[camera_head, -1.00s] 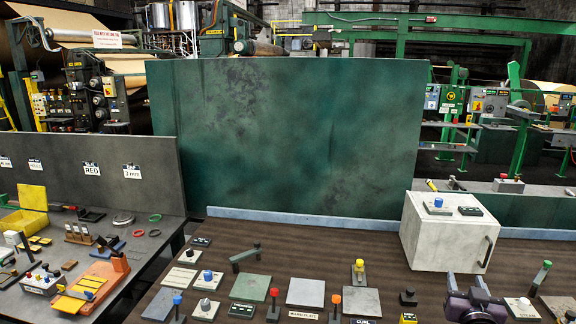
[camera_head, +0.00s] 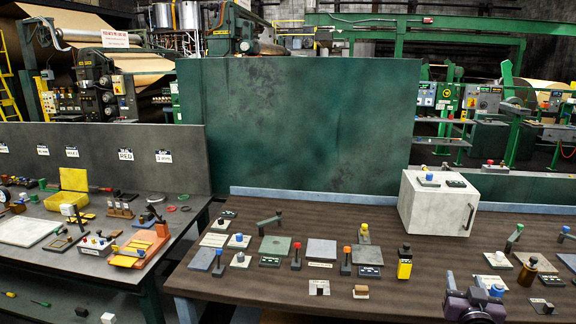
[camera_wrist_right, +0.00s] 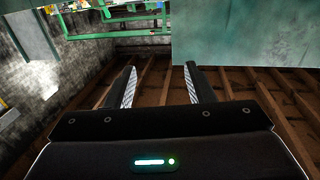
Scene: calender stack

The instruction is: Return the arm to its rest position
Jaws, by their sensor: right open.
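My right gripper shows at the bottom edge of the head view (camera_head: 472,302), dark and purple-grey, in front of the table's front edge; its fingertips are hard to make out there. In the right wrist view its two fingers (camera_wrist_right: 161,84) stand wide apart with nothing between them. Beyond them are brown slats and a green panel, none touching the fingers. My left gripper is in neither view.
The dark table (camera_head: 400,291) carries several levers, plates and knobs. A white box (camera_head: 438,205) stands at its back right, before a tall green panel (camera_head: 300,120). A cluttered side bench (camera_head: 100,263) stands at left, with a gap between the two.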

